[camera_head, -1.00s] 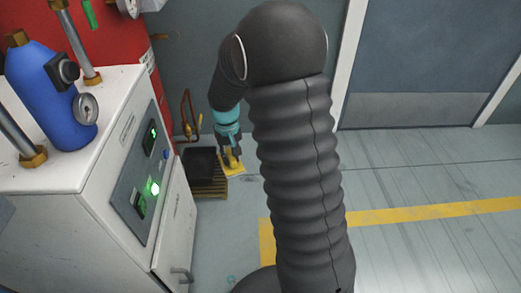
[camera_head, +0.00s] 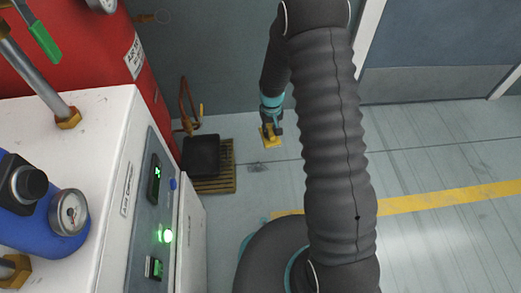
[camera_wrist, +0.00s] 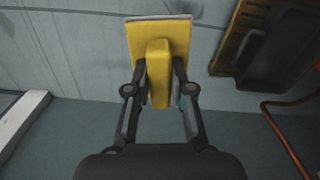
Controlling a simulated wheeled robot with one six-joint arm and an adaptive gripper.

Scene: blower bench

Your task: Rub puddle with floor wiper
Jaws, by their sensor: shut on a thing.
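My gripper (camera_head: 271,126) is shut on the yellow floor wiper (camera_head: 271,139), low over the floor near the back wall. In the wrist view the wiper (camera_wrist: 160,35) shows a flat yellow plate with a raised yellow grip, and the fingers of my gripper (camera_wrist: 160,80) close on both sides of that grip. I cannot tell whether the plate touches the floor. A small dark patch (camera_head: 257,167) that looks like the puddle lies on the floor, just in front of the wiper and a little left of it.
A wooden pallet (camera_head: 226,182) with a black box (camera_head: 201,156) stands left of the patch. A white cabinet (camera_head: 95,190) with a control panel fills the left, beside a red tank (camera_head: 85,40). Open floor (camera_head: 430,165) with a yellow line lies to the right.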

